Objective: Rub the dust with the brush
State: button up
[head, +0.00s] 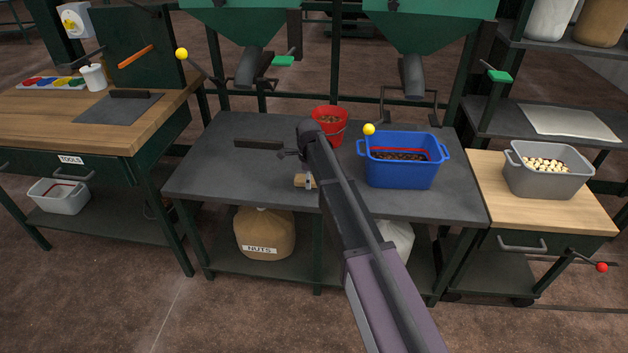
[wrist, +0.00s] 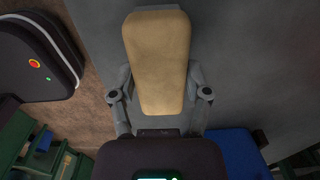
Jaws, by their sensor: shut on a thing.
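A brush with a tan, wood-coloured body (head: 301,181) is at the front middle of the dark grey worktable (head: 225,168). In the wrist view its long tan back (wrist: 157,55) fills the space between the two fingers. My gripper (head: 312,181) is shut on the brush; its fingers also show in the wrist view (wrist: 161,92). The brush is low over the tabletop; I cannot tell whether it touches. The bristles are hidden. I cannot make out any dust on the dark tabletop.
A blue bin (head: 402,173) stands right of my arm, and a red bucket (head: 331,136) behind it. A dark bar (head: 258,144) lies at the back left of the table. Two chutes (head: 249,68) hang above the back edge. The table's left part is clear.

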jog(key=shift+r, duration=0.1)
dwell(0.3)
notch_tip(320, 180, up, 6)
jog(key=p, duration=0.6)
dwell(0.5)
jog(key=shift+r+p, duration=1.45)
jog(key=shift+p, duration=0.05)
jog(key=shift+s, duration=0.1)
